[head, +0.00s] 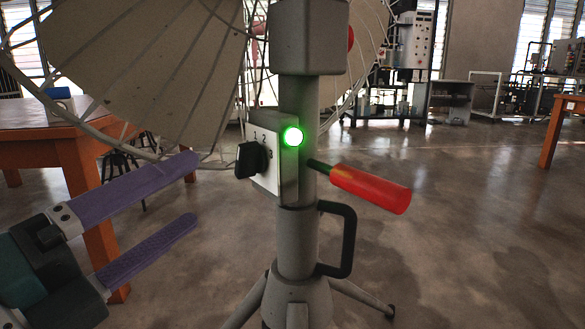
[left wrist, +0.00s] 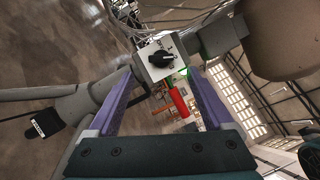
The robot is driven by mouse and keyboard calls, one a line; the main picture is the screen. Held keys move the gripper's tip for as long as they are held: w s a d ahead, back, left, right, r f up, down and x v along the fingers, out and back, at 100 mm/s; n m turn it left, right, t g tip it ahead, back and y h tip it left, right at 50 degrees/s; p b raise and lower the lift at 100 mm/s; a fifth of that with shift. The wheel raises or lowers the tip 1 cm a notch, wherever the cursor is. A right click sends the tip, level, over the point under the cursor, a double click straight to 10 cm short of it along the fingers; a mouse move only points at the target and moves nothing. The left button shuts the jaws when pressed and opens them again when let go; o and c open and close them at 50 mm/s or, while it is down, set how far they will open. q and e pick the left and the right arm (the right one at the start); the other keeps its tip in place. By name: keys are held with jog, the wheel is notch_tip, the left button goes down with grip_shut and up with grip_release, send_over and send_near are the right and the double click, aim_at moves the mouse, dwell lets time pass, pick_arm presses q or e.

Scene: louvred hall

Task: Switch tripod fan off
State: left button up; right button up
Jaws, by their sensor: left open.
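The tripod fan stands upright in the head view, its grey column (head: 297,235) in the middle and its wire cage (head: 140,60) at upper left. A pale switch box (head: 267,150) on the column carries a black rotary knob (head: 252,158) beside printed numbers. A green lamp (head: 293,137) glows next to it. My left gripper (head: 195,190) is open and empty, to the left of and slightly below the knob, apart from it. In the left wrist view the knob (left wrist: 161,59) shows ahead, between and beyond the finger tips.
A red handle (head: 370,188) sticks out to the right of the column, above a dark loop grip (head: 345,240). An orange table (head: 75,140) stands behind my left gripper. Another orange table (head: 565,115) is at far right. The floor on the right is clear.

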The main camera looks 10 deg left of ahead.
aim_at(237, 163)
pick_arm(q)
jog(key=x, duration=0.8)
jog(key=shift+r, duration=0.1)
jog(key=shift+p, duration=0.35)
grip_shut()
